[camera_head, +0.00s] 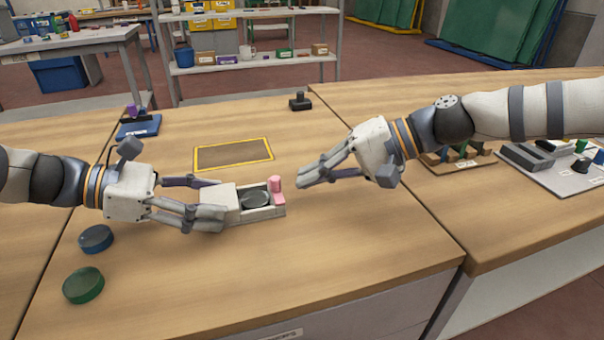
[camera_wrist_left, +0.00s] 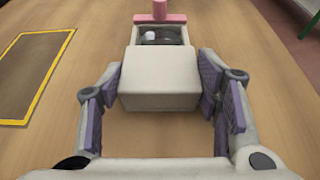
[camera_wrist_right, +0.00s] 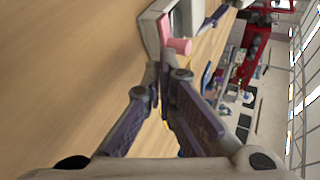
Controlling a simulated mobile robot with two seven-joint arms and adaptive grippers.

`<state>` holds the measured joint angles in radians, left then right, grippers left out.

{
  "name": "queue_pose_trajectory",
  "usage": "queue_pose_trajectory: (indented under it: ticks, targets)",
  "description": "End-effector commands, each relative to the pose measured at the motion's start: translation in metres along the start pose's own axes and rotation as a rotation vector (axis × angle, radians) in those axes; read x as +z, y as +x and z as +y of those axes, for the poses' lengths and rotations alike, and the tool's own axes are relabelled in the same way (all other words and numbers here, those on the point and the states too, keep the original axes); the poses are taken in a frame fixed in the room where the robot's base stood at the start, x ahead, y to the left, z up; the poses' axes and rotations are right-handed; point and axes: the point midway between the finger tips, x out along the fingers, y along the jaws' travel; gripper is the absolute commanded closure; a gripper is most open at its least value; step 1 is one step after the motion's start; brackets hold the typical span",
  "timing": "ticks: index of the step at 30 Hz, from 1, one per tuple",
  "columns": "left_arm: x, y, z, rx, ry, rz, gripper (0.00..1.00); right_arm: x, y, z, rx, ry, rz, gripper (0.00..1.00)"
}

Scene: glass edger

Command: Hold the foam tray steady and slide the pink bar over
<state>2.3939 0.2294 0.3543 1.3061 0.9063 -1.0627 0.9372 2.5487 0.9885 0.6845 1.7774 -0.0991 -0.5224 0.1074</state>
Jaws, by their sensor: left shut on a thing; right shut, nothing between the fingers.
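The white foam tray (camera_head: 265,214) lies on the wooden bench, with a raised block at its left end and a dark round disc (camera_head: 255,199) in its recess. The pink bar (camera_head: 278,190) with an upright knob sits across the tray's right end; it also shows at the top of the left wrist view (camera_wrist_left: 160,17). My left gripper (camera_head: 217,198) is shut on the foam tray, its fingers on both sides of the block. My right gripper (camera_head: 301,182) is shut and empty, with its fingertips just right of the pink bar. In the right wrist view the bar (camera_wrist_right: 178,46) is just beyond the fingertips.
A blue disc (camera_head: 96,239) and a green disc (camera_head: 83,285) lie at the front left. A yellow-edged brown mat (camera_head: 233,154) lies behind the tray. A blue stand (camera_head: 139,126) and a small black object (camera_head: 300,101) are farther back. The bench front right is clear.

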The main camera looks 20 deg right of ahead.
Motion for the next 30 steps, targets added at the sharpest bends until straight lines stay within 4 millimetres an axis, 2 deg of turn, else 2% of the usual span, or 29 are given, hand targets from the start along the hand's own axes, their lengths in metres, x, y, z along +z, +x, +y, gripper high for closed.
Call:
queue_pose_trajectory:
  ticks: [6, 16, 24, 30]
  targets:
    - [-0.001, 0.000, 0.000, 0.000, 0.000, 0.001, 0.70, -0.001, 0.016, -0.009, 0.000, 0.001, 0.001, 1.00]
    - [-0.001, 0.000, 0.000, 0.000, 0.000, 0.001, 0.70, 0.000, 0.017, -0.010, 0.000, 0.001, 0.000, 1.00]
    - [-0.001, 0.000, 0.000, -0.001, 0.000, 0.001, 0.70, 0.014, 0.047, -0.027, 0.001, 0.000, -0.002, 1.00]
    - [-0.001, 0.000, 0.000, -0.001, 0.000, 0.001, 0.70, 0.016, 0.050, -0.029, 0.000, 0.001, 0.000, 1.00]
